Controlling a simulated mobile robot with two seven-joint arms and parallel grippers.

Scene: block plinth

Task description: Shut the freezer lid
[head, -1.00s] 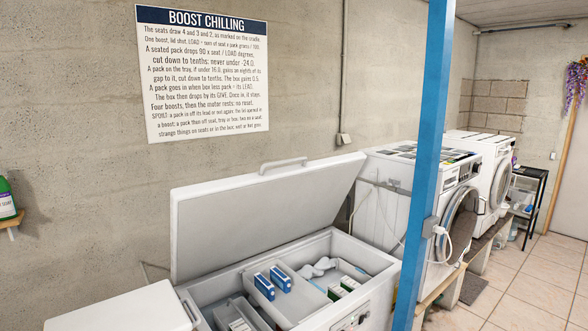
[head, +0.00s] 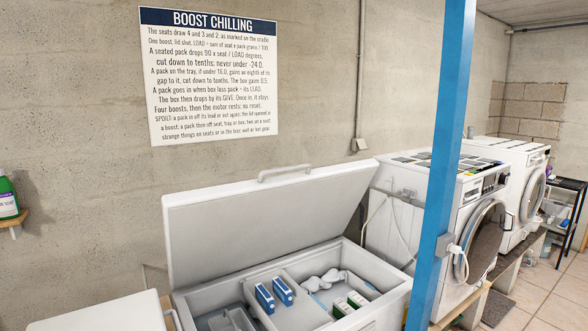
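The white chest freezer (head: 372,312) stands low in the middle of the head view. Its white lid (head: 265,222) is raised and leans back toward the wall, with a bar handle (head: 284,171) along its top edge. The inside is open to view. Two blue-and-white packs (head: 283,291) stand near the middle of the box, and green-and-white packs (head: 350,305) stand to the right. A pale crumpled thing (head: 324,281) lies behind them. The freezer's lower front is cut off by the picture's edge. Neither gripper shows.
A blue post (head: 437,170) rises in front of the freezer's right end. Washing machines (head: 440,215) stand to the right. A white surface (head: 110,312) lies at the lower left. A green bottle (head: 7,196) sits on a shelf at the left. A sign (head: 208,75) hangs above the lid.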

